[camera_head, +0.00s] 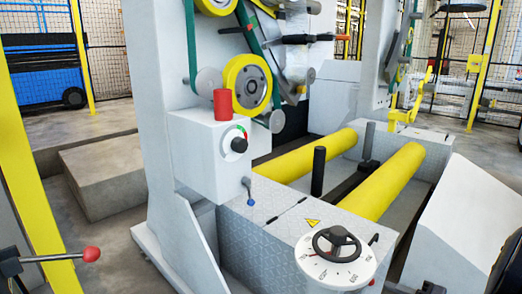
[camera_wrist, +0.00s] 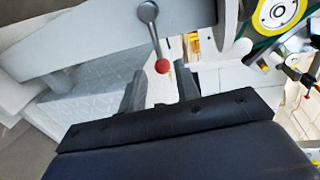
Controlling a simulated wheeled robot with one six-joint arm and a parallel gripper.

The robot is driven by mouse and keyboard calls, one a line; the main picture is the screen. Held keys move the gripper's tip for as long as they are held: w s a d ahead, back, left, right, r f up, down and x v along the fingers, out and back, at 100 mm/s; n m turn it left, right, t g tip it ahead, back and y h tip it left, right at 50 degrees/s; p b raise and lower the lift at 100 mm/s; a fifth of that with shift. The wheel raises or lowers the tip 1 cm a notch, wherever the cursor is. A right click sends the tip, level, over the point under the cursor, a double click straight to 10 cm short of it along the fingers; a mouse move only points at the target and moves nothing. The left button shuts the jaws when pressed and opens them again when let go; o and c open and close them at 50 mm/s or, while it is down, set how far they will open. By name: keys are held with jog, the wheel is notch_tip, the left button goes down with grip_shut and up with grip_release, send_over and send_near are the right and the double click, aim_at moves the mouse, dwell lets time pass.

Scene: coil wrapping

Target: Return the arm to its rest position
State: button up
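My gripper (camera_wrist: 160,82) shows in the wrist view with its two dark fingers spread apart. Nothing is held between them. A grey lever with a red ball (camera_wrist: 162,66) shows just past the fingertips, in line with the gap; I cannot tell how far off it is. A red-ball lever (camera_head: 92,254) also shows at the lower left of the head view. My gripper is not visible in the head view.
The white wrapping machine (camera_head: 165,90) fills the middle of the head view. It carries a red cylinder (camera_head: 222,105), a handwheel dial (camera_head: 336,258) and yellow rollers (camera_head: 385,180). A yellow post (camera_head: 28,180) stands at the left. Open floor (camera_head: 85,124) lies behind it.

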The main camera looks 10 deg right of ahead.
jog(key=shift+m, duration=0.9)
jog(key=shift+f+p+x, duration=0.2)
jog(key=shift+x, duration=1.15)
jog(key=shift+f+p+x, duration=0.2)
jog(key=shift+f+x, duration=0.05)
jog(key=shift+x, duration=1.15)
jog(key=shift+s, duration=0.1)
jog(key=shift+a, duration=0.1)
